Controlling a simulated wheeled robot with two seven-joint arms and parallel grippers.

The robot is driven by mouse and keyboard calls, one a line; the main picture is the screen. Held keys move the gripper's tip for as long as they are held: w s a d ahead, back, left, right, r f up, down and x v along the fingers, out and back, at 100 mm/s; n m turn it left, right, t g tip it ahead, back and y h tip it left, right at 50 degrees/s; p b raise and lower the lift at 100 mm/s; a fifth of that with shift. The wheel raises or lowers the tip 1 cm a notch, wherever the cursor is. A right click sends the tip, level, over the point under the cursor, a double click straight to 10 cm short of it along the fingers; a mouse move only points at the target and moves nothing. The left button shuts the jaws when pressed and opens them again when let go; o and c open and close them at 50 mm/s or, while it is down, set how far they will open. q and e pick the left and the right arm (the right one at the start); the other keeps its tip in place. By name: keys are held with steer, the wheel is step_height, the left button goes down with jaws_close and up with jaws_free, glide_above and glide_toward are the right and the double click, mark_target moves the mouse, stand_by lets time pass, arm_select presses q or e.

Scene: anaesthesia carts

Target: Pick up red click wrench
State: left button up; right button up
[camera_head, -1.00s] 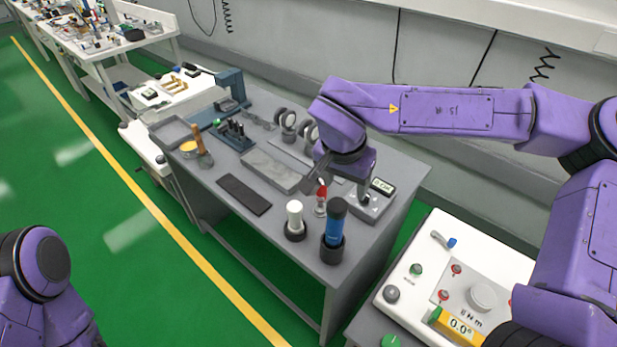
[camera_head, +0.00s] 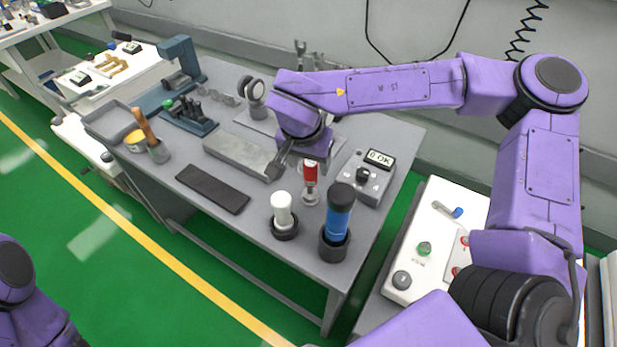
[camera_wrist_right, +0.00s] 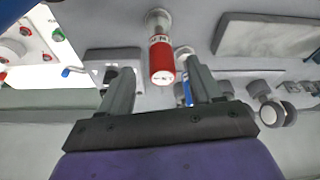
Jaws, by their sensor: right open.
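The red click wrench (camera_head: 310,173) stands upright on a small metal base on the grey table, between a white-topped tool and a blue tool. In the right wrist view its red body (camera_wrist_right: 162,60) shows ahead of my fingers and between their lines. My right gripper (camera_head: 277,172) is just left of the red wrench in the head view, its fingers tilted down. In the right wrist view the right gripper's fingers (camera_wrist_right: 160,82) are apart with nothing held. Part of my left arm shows at the lower left; its gripper is out of view.
A white-topped tool (camera_head: 282,212) and a blue tool (camera_head: 339,215) stand close in front of the wrench in dark holders. A grey box with an OK display (camera_head: 364,178) is to its right. A dark mat (camera_head: 212,188) and grey slab (camera_head: 240,155) lie left.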

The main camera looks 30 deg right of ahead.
mark_target(310, 181)
steer(key=x, duration=0.5)
steer(key=shift+w+d+f, duration=0.25)
steer(key=shift+w+d, duration=0.05)
steer(key=shift+w, duration=0.05)
steer(key=shift+r, duration=0.1)
jaws_close()
